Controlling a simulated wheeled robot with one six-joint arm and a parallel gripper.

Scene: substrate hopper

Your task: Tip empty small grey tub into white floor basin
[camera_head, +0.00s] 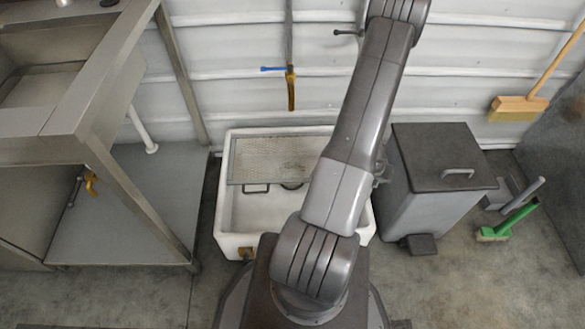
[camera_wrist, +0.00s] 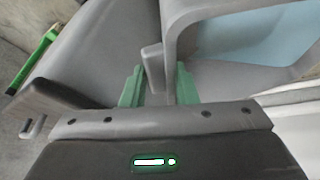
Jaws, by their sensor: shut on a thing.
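The small grey tub (camera_wrist: 218,78) fills much of the wrist view, close in front of my gripper (camera_wrist: 158,88). My gripper's green fingers are shut on a grey upright tab of the tub. A flat pale blue surface shows inside the tub's rim; I cannot tell if it is liquid. The white floor basin (camera_head: 228,243) stands against the back wall in the head view, partly hidden by my arm. A mesh grate covers its back part, and its front left is open. My gripper and the tub do not show in the head view.
A tap with a blue lever (camera_head: 272,69) hangs above the basin. A steel sink stand (camera_head: 120,205) is on the left. A grey pedal bin (camera_head: 440,200) stands right of the basin, with a green brush (camera_head: 508,222) and a broom (camera_head: 520,105) beyond it.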

